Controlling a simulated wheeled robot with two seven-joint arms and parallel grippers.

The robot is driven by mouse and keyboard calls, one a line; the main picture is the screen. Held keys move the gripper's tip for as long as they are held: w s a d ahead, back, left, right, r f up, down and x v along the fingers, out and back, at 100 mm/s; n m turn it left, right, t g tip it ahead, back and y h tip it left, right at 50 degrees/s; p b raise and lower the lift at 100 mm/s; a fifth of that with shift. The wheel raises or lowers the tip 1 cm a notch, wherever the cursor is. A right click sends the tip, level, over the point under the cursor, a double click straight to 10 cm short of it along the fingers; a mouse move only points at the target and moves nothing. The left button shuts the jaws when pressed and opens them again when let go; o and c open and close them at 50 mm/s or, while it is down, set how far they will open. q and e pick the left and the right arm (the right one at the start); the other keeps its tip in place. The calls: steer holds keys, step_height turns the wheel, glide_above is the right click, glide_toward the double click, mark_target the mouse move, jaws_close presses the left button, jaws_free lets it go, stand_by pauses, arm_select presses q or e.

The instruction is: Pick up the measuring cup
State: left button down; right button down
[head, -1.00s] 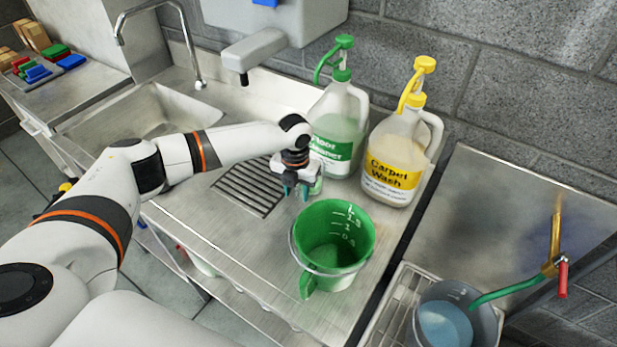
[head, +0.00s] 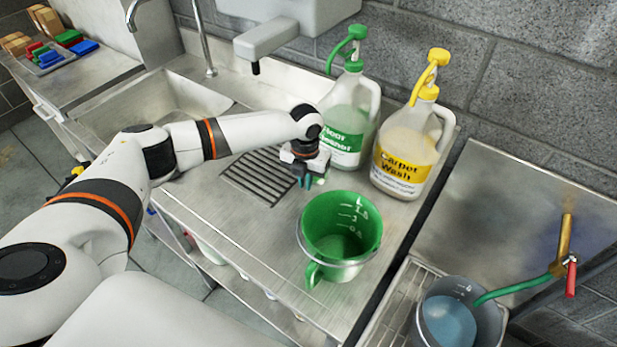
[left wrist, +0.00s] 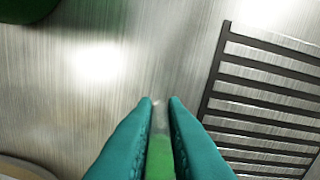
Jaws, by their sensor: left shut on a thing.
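My left gripper (head: 306,183) is over the steel counter, beside the drain grid and in front of the Floor Cleaner jug. Its teal fingers are close together, shut on a small clear and green thing, which I take to be the measuring cup (left wrist: 158,155). In the left wrist view only a narrow strip of it shows between the fingers (left wrist: 160,110). In the head view the gripper mostly hides it. I cannot tell whether it touches the counter. My right gripper is not in view.
A green bucket (head: 322,225) stands in front of the gripper. The Floor Cleaner jug (head: 345,150) and the Carpet Wash jug (head: 402,165) stand behind. A sink (head: 150,110) is at left. A grey bucket (head: 425,310) with a green hose is at lower right.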

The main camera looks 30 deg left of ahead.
arm_select(q)
steer(key=shift+r+b, duration=0.9)
steer(key=shift+r, duration=4)
steer(key=c, duration=2.1)
jaws_free()
jaws_close()
